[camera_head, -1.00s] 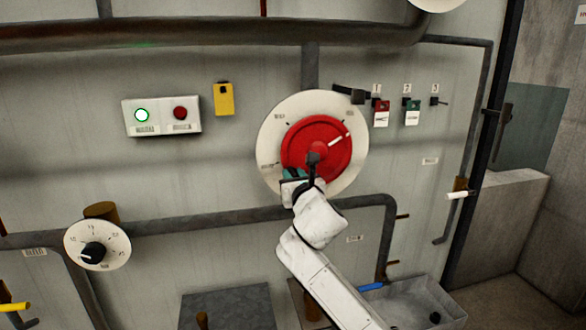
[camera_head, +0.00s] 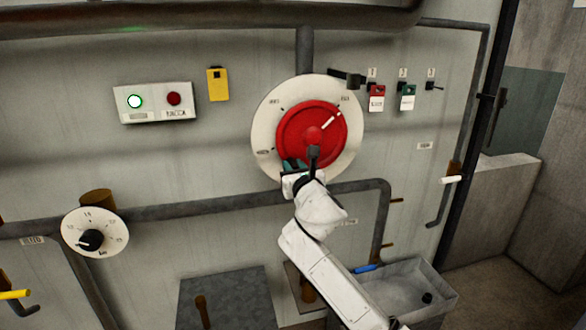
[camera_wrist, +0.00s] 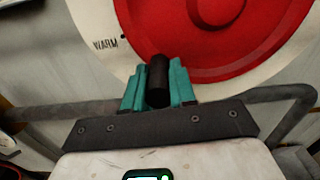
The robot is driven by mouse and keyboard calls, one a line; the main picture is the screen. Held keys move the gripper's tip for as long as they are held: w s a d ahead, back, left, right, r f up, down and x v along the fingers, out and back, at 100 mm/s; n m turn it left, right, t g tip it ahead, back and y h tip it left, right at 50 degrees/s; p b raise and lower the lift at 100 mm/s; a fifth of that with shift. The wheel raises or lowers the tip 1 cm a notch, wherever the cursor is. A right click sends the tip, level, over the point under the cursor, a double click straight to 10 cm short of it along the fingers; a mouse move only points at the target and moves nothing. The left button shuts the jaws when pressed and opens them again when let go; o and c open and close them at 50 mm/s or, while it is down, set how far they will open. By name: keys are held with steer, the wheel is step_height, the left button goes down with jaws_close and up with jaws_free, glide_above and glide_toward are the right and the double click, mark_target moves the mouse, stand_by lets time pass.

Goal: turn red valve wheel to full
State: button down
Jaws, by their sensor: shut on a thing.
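The red valve wheel (camera_head: 292,138) sits on a round white dial plate (camera_head: 262,120) on the grey wall panel. Its white pointer mark slants to the upper right, toward a small label (camera_head: 346,99) too small to read. A black handle (camera_head: 313,153) sticks out from the wheel's lower part. My gripper (camera_head: 301,168) reaches it from below. In the wrist view, the teal fingers of my gripper (camera_wrist: 158,88) are shut on the black handle (camera_wrist: 158,76). The wheel (camera_wrist: 200,35) fills the top there, with a "WARM" label (camera_wrist: 105,43) on the plate at left.
A panel (camera_head: 155,102) with a lit green-white button and a red button is at left, beside a yellow box (camera_head: 217,84). Small tagged switches (camera_head: 407,96) are at right. Pipes (camera_head: 200,208) cross below the dial. A smaller black-knobbed dial (camera_head: 112,232) is lower left.

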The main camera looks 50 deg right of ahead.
steer(key=c, duration=0.9)
jaws_free()
steer(key=shift+s+d, duration=0.1)
steer(key=shift+d, duration=0.05)
steer(key=b+v, duration=0.1)
steer(key=v, duration=0.9)
steer(key=shift+s+a+f, duration=0.1)
steer(key=shift+s+a, duration=0.15)
steer(key=shift+s, duration=0.05)
steer(key=s+a+f+m+g+y, duration=0.2)
steer(key=s+a+f+m, duration=0.1)
steer(key=a+f+m, duration=0.4)
steer(key=s+a+f+m+g+y, duration=0.25)
steer(key=s+f+m, duration=0.2)
steer(key=f, duration=0.55)
steer(key=s+a+f+m+g+y, duration=0.25)
steer(key=a+f+m, duration=0.25)
steer(key=f+m, duration=0.25)
steer(key=s+a+f+m+g, duration=0.1)
steer(key=s+f+m+g, duration=0.1)
steer(key=s+f+m, duration=0.2)
steer(key=s+a+f+m+g+y, duration=0.1)
steer(key=s+f+m+g, duration=0.2)
steer(key=s, duration=0.7)
steer(key=s+a+f+m+g+y, duration=0.1)
steer(key=s+a+f+m+g, duration=0.1)
steer(key=s+f+m, duration=0.3)
steer(key=shift+s+a, duration=0.1)
steer(key=shift+s, duration=0.8)
